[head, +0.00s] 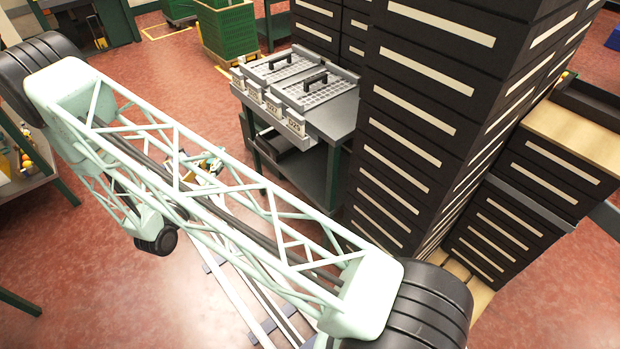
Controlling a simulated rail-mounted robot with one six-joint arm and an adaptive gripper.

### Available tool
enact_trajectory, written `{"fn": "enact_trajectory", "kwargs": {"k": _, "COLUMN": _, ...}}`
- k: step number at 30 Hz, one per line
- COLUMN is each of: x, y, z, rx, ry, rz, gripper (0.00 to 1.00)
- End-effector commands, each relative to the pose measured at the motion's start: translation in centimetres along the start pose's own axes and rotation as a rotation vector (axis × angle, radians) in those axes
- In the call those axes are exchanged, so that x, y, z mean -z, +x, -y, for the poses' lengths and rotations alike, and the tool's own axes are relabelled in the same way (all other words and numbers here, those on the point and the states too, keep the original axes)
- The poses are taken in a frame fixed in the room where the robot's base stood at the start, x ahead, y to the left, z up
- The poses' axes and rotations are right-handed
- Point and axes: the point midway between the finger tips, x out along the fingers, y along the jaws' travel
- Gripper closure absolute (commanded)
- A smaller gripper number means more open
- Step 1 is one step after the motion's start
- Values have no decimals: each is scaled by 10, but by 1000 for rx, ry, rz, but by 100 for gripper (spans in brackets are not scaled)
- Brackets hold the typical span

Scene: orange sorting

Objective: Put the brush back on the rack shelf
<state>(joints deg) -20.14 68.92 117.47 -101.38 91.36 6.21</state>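I cannot make out the brush in the head view. A small yellow and pale part (205,165) shows through the lattice and may belong to my gripper. Its fingers cannot be made out, nor whether it holds anything. A rack or table (38,182) with small coloured items stands at the left edge, partly cut off; I cannot tell whether it is the rack shelf.
A dark bench (338,118) carries grey lidded trays (318,90) with black handles. Tall dark drawer cabinets (408,125) fill the right. Green crates (228,30) stand at the back. Red floor (75,285) is clear at the lower left.

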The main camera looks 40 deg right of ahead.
Motion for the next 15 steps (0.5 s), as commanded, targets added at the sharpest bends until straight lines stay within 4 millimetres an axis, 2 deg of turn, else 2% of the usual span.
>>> {"fn": "enact_trajectory", "kwargs": {"k": 3, "x": 16, "y": 30, "z": 13, "rx": 51, "ry": 1, "rz": 1, "gripper": 97}}
{"fn": "enact_trajectory", "kwargs": {"k": 15, "x": 67, "y": 119, "z": 65, "rx": 209, "ry": 0, "rz": 2, "gripper": 97}}
